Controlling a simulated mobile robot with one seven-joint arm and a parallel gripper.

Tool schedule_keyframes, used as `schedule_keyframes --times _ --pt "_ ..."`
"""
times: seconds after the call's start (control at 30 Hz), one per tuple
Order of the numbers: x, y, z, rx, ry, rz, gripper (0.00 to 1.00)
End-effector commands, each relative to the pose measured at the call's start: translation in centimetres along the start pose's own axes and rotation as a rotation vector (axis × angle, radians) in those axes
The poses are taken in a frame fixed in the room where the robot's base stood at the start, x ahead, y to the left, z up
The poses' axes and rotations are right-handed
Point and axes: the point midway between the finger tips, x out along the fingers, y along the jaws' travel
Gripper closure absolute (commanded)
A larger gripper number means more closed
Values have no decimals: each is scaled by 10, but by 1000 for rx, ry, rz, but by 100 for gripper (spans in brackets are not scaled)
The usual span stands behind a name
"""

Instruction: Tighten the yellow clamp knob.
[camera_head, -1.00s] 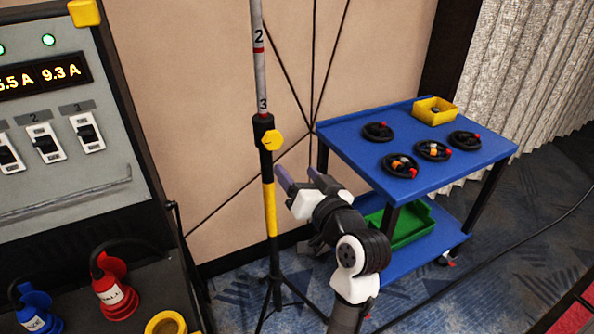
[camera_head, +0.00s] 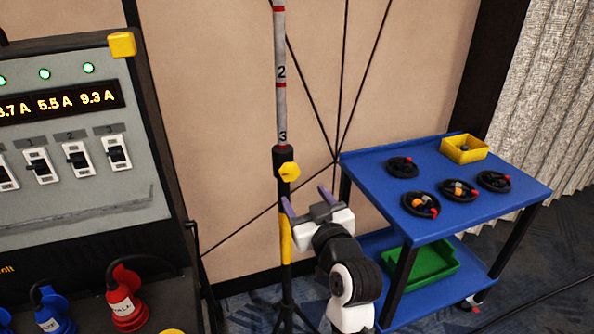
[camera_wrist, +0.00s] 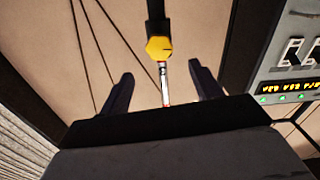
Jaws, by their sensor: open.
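The yellow clamp knob (camera_head: 289,171) sits on the black collar (camera_head: 284,153) of an upright pole stand, just below the number 3 on the pole's grey scale (camera_head: 281,90). My gripper (camera_head: 305,199) is open and empty, a little below and right of the knob in the head view. Its fingers point up toward the wall. In the wrist view, which looks upside down, the knob (camera_wrist: 159,48) shows between and just beyond the two fingertips of my gripper (camera_wrist: 161,74), apart from both. How far the knob is in depth is hard to tell.
A grey panel (camera_head: 75,195) with switches and red and blue plugs stands at left. A blue cart (camera_head: 378,180) with several black handwheels, a yellow bin (camera_head: 464,149) and a green tray (camera_head: 432,262) below stands right of my arm. Black cables run along the wall behind the pole.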

Motion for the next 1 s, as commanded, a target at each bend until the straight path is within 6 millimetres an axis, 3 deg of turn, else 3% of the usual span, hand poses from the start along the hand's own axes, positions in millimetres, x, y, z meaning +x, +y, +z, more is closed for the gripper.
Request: schedule_keyframes --times 0.3,0.5,0.93,1.0 --pt "69 1 -4 1 0 -2 36" --pt "96 1 -2 1 0 0 36" --pt "107 1 0 1 1 1 36" --pt "107 1 0 1 1 1 44"
